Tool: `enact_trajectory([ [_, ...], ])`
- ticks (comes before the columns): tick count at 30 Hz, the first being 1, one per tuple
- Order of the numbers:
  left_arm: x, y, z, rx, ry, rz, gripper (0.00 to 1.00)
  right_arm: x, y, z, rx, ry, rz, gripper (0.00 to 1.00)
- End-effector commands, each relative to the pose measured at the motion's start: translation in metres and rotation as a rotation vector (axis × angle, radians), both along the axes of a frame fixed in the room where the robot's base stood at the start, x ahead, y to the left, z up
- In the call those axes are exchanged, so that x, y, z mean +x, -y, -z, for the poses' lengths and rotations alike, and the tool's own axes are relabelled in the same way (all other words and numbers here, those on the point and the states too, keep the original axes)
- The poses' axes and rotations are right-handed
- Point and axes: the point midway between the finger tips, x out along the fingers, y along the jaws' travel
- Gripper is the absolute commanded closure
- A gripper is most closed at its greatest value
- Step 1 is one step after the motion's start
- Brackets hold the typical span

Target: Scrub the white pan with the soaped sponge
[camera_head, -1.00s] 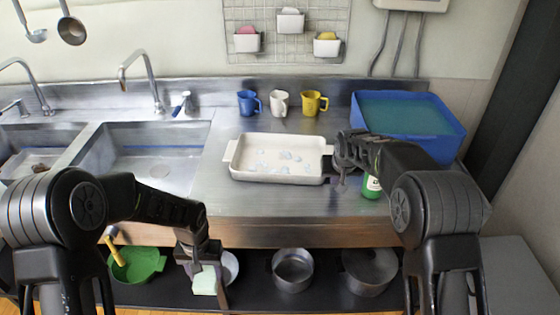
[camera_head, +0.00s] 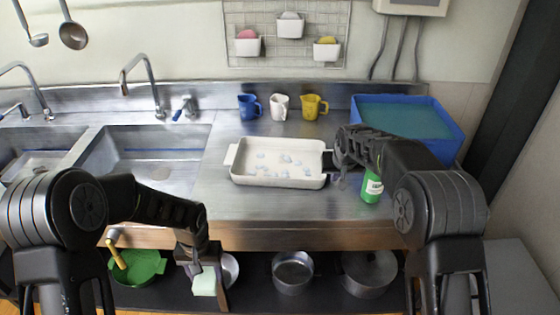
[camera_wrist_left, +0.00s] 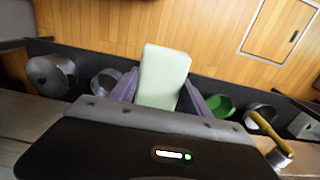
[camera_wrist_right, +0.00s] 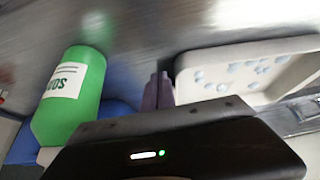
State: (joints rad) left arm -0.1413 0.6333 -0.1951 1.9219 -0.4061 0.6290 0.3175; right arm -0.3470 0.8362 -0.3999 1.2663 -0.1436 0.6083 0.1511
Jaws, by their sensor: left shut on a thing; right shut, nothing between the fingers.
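The white pan (camera_head: 240,178) is a rectangular dish with handles, upright on the steel counter, with bluish-white soap patches on its inner floor. Its corner also shows in the right wrist view (camera_wrist_right: 262,47). My left gripper (camera_head: 198,268) is shut on a pale green sponge (camera_head: 204,284), held low in front of the counter edge; the sponge (camera_wrist_left: 163,75) fills the gap between its fingers in the left wrist view. My right gripper (camera_wrist_right: 160,92) is shut and empty, at the pan's right end. A green soap bottle (camera_head: 371,189) stands beside it, apart from the fingers.
A blue tub (camera_head: 447,143) stands at the back right. Blue (camera_head: 246,106), white (camera_head: 279,106) and yellow (camera_head: 312,106) mugs stand behind the pan. Sinks (camera_head: 150,148) lie left. Pots (camera_head: 292,271) sit on the lower shelf. The counter before the pan is clear.

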Motion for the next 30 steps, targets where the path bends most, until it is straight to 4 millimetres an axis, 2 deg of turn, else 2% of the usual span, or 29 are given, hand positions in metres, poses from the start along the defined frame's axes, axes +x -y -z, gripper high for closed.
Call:
enact_trajectory([
  [1,0.000,0.000,-0.005,0.000,0.000,0.000,0.77,0.000,0.000,-0.008,0.000,0.001,0.000,1.00],
  [7,0.000,0.000,-0.014,0.000,0.000,0.000,0.77,0.000,0.000,-0.023,0.000,0.001,0.000,1.00],
  [23,0.000,0.000,-0.013,0.000,0.000,0.000,0.77,-0.001,0.000,-0.028,0.000,0.001,-0.001,1.00],
  [30,0.000,0.000,-0.006,0.000,0.000,0.000,0.77,-0.016,-0.001,-0.053,0.003,0.003,-0.001,1.00],
])
